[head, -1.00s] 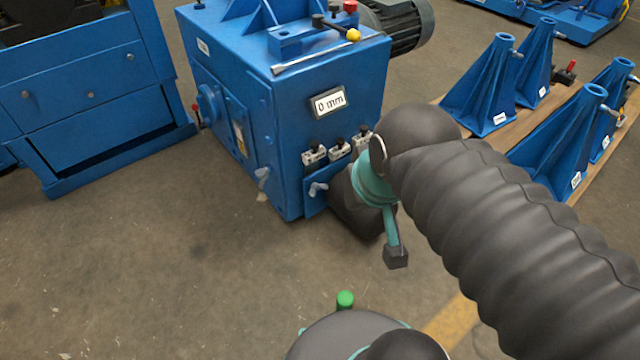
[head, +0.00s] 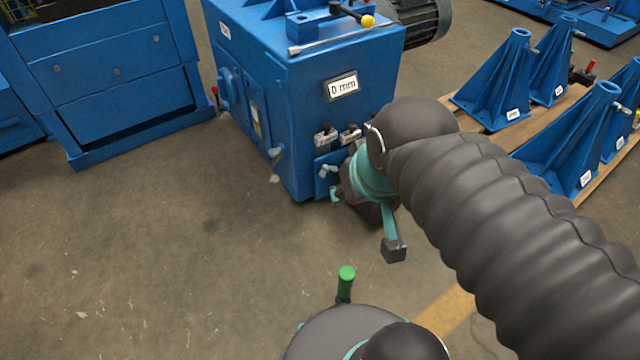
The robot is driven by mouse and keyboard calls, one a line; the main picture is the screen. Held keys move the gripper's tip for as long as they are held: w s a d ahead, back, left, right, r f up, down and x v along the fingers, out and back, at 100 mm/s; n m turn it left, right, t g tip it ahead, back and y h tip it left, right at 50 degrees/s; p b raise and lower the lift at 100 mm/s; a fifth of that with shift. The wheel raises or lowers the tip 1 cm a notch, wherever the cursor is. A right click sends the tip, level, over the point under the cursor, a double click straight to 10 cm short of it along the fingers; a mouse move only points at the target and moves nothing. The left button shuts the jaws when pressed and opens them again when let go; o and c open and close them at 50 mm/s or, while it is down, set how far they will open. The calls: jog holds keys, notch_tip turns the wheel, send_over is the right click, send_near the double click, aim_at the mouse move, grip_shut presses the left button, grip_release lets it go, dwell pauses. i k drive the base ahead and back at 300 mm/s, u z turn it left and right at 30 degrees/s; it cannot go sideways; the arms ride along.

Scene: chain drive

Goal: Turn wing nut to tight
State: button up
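A small grey wing nut (head: 328,171) sits on a blue plate low on the front of the blue machine (head: 300,110). A second grey wing nut (head: 275,153) is on the machine's left side face. My gripper (head: 337,194) is just below and right of the front wing nut. Only a small teal and dark part of it shows; my wrist hides the rest. I cannot tell whether it touches the nut or whether its fingers are open or shut.
A "0 mm" display (head: 343,87) and toggle switches (head: 337,133) are above the plate. A wrench (head: 330,42) lies on the machine top. A blue cabinet (head: 110,80) stands left; blue stands (head: 495,80) on a pallet stand right.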

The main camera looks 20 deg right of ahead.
aim_at(325, 169)
jog(key=u, duration=0.5)
jog(key=k, duration=1.15)
jog(key=u, duration=1.05)
jog(key=i, duration=1.65)
jog(key=z, duration=1.1)
jog(key=i, duration=0.6)
jog(key=z, duration=0.6)
